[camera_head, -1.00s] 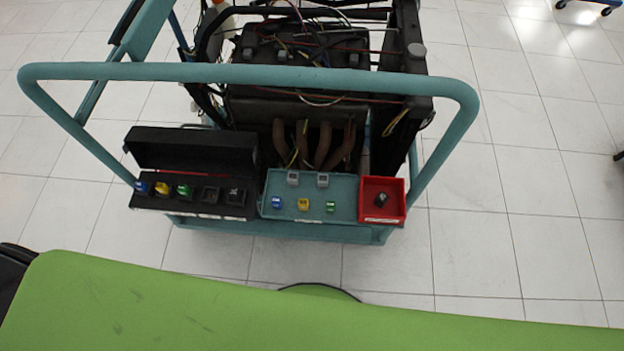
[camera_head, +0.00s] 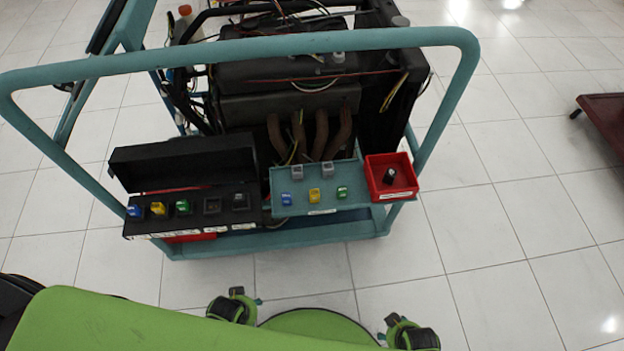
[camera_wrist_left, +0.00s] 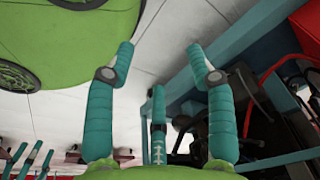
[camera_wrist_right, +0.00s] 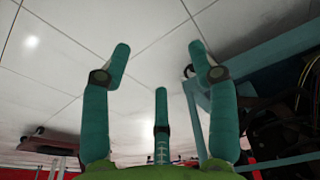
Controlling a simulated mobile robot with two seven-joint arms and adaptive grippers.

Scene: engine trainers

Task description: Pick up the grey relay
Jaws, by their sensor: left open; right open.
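Two grey relays stand at the back of the teal tray (camera_head: 262,211) on the trolley in the head view, one on the left (camera_head: 297,171) and one on the right (camera_head: 327,169). Blue (camera_head: 286,199), yellow (camera_head: 314,195) and green (camera_head: 342,192) relays sit in front of them. In the left wrist view, my left gripper (camera_wrist_left: 160,62) is open and empty, near teal trolley bars. In the right wrist view, my right gripper (camera_wrist_right: 160,60) is open and empty over floor tiles. No grey relay is recognisable in either wrist view.
The black open-lidded box (camera_head: 190,160) holds blue, yellow and green relays plus dark slots. The red bin (camera_head: 376,163) holds a black knob-like part. The teal handle rail (camera_head: 240,52) arches over the trolley, in front of the engine.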

